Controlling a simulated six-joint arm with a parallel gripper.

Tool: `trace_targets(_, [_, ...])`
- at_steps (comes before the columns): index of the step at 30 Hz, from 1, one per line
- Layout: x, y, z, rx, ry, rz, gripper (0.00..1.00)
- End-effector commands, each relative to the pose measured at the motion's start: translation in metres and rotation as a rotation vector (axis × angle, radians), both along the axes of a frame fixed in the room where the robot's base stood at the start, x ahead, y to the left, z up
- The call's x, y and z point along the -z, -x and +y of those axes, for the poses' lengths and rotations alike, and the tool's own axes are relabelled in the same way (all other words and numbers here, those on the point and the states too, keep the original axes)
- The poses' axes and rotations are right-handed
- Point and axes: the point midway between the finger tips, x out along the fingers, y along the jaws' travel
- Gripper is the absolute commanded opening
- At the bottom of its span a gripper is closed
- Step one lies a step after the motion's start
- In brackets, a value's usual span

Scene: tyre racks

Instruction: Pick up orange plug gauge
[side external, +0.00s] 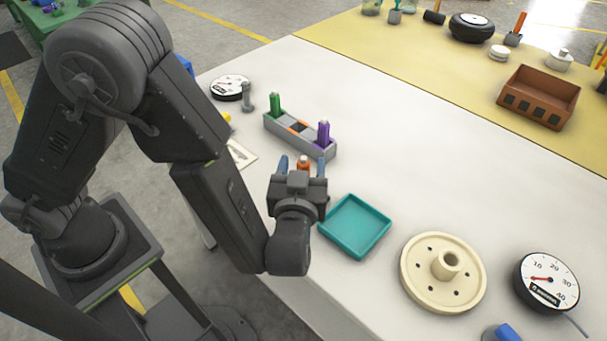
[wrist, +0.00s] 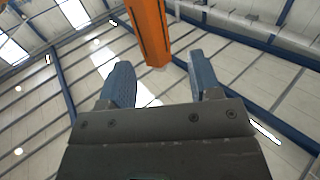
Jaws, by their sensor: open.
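The orange plug gauge (side external: 304,162) shows just in front of the rack, partly hidden by my gripper. I cannot tell what the gauge rests on. The grey rack (side external: 283,139) holds a green gauge (side external: 276,104) at its left end and a purple gauge (side external: 323,133) at its right end.
A teal tray (side external: 355,227) lies right of my gripper. Beyond it are a cream wheel hub (side external: 443,272) and a round dial gauge (side external: 547,281). Another dial (side external: 229,87) is at the back left. A brown bin (side external: 539,96) stands on the yellow area. The white tabletop right of the rack is clear.

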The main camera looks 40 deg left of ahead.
Motion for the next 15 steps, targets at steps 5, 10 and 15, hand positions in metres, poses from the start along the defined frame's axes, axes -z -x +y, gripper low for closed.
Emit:
trace_targets(5, [0.0,-0.023,0.019,-0.005,0.001,0.001,0.57])
trace_targets(10, [0.0,-0.032,0.025,-0.001,-0.001,0.001,0.57])
trace_targets(15, [0.0,-0.032,0.025,0.0,0.0,0.001,0.57])
